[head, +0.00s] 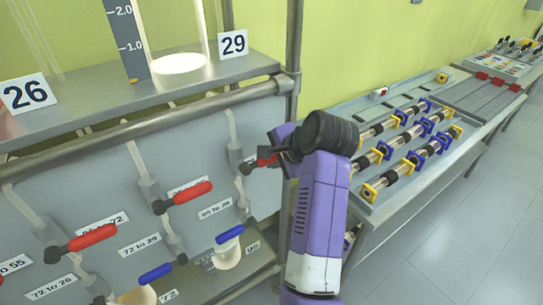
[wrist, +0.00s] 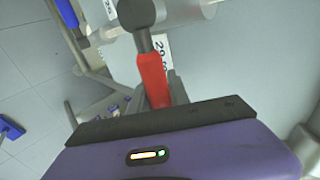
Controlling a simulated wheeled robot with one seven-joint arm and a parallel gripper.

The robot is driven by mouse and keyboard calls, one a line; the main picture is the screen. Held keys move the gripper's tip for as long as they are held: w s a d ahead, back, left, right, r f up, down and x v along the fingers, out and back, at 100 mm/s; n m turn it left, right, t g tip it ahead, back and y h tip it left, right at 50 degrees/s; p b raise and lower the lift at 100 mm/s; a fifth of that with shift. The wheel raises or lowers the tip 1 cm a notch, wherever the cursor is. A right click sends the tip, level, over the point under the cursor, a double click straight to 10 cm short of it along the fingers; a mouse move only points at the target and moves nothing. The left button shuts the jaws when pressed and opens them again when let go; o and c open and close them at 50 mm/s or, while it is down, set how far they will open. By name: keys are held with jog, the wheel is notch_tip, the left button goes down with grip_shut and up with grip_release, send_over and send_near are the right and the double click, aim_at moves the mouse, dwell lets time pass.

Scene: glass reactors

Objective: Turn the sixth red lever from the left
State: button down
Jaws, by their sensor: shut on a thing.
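In the head view, my gripper (head: 278,150) is at the rightmost visible red lever (head: 265,161) on the grey panel, mostly hidden behind my own purple wrist. In the wrist view, this red lever (wrist: 153,78) runs from a dark valve body down between the jaws of my gripper (wrist: 158,97), which is shut on it. To its left in the head view are another red lever (head: 186,193) and, lower, a further red lever (head: 93,237). The panel's left end is out of view, so I cannot count this lever's place in the row.
Blue levers (head: 230,234) (head: 155,273) sit lower on the panel. A grey pipe rail (head: 150,122) and a shelf with sign 29 (head: 233,44) and sign 26 (head: 25,94) are above. A bench (head: 370,215) with metal tubes stands right. The floor (head: 450,240) there is clear.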

jog(key=shift+f, duration=0.1)
jog(key=c, duration=1.5)
grip_release()
jog(key=shift+b+v, duration=0.45)
jog(key=shift+v, duration=3.45)
